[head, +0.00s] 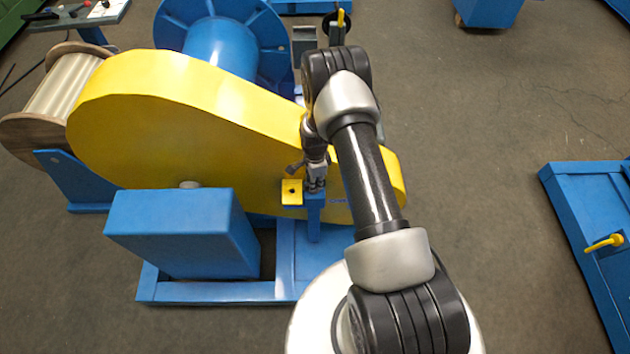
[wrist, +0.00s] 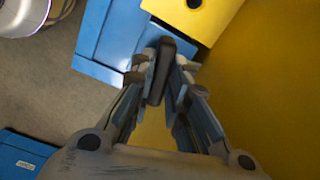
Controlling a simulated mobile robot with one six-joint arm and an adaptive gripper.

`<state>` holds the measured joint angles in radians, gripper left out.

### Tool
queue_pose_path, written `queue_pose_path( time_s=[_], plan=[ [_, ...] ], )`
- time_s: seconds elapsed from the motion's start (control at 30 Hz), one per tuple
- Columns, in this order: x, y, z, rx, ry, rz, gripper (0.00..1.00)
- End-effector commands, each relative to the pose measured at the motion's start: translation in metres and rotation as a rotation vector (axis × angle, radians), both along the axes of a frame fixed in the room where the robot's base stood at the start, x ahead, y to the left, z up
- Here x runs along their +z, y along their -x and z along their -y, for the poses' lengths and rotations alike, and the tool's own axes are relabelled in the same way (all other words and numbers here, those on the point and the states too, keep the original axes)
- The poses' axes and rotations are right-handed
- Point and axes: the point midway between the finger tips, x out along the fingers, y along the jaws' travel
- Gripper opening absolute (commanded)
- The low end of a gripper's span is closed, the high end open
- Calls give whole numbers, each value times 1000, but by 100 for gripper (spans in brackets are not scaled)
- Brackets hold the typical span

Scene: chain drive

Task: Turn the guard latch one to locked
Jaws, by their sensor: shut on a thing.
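The large yellow chain guard (head: 160,120) stands over the blue machine frame. At its near lower side a blue post (head: 314,215) carries a small yellow plate with a dark hole (head: 292,192). My gripper (head: 317,186) points down at this post, beside the plate. In the wrist view my gripper (wrist: 163,75) is shut on a dark bar, the latch handle (wrist: 162,68), between its fingertips. The yellow plate (wrist: 195,12) lies just beyond it. The latch's pivot is hidden, and I cannot read its locked position.
A blue box (head: 180,230) stands left of the post on the frame. A cable spool (head: 60,85) is at the far left. A blue unit with a yellow handle (head: 605,242) stands at the right. Open floor (head: 490,200) lies between it and the machine.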

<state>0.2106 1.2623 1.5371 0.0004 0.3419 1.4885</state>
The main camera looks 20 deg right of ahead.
Motion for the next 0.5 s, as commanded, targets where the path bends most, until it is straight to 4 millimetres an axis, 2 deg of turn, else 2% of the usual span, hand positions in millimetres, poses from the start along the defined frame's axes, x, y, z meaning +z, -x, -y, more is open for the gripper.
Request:
queue_pose_path(
  time_s=[0.23,0.5],
  plan=[
    [-1,0,0,124,0,0,0],
    [0,0,0,131,0,0,0]
  ],
)
